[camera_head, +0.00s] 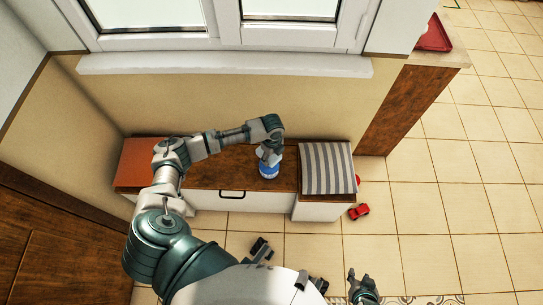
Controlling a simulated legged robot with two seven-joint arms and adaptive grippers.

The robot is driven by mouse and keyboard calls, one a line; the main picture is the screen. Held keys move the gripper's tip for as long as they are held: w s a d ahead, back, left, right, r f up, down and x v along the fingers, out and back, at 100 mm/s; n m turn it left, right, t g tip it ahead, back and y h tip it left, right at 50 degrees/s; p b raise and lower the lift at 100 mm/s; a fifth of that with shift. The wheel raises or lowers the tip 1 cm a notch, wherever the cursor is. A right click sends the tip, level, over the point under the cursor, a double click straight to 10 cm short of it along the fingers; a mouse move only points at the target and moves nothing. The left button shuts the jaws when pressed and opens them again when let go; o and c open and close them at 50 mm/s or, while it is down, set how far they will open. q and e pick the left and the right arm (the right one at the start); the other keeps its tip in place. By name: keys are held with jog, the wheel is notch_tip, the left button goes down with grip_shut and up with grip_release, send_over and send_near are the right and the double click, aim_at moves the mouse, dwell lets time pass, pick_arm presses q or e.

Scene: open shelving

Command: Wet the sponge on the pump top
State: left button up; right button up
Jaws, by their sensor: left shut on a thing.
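A small round blue-and-white object (268,171) is on the brown top of the low cabinet, right of its middle. It looks like a pump dispenser, but it is small and partly covered. My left gripper (268,157) points down at its top and is shut on it or on something at its top. I cannot make out a separate sponge; the gripper may hide it. My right gripper (361,280) is low in the picture above the floor, with its fingers apart and nothing visible between them.
The low cabinet (215,176) stands along the wall under a window sill (225,64). A striped cushion (327,168) lies on its right end and an orange-brown pad (136,162) on its left. A red toy car (358,211) is on the tiled floor. The right-hand floor is mostly clear.

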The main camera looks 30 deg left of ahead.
pick_arm(q)
jog(key=shift+r+p, duration=0.5)
jog(key=shift+r, duration=0.25)
jog(key=shift+r+p, duration=0.9)
jog(key=shift+p, duration=0.1)
pick_arm(e)
jog(key=s+d+f+g, duration=0.2)
jog(key=s+f+g, duration=0.1)
jog(key=s+f, duration=0.2)
jog(key=shift+s+g+h, duration=0.35)
jog(key=shift+g+h, duration=0.05)
pick_arm(q)
jog(key=shift+r, duration=0.1)
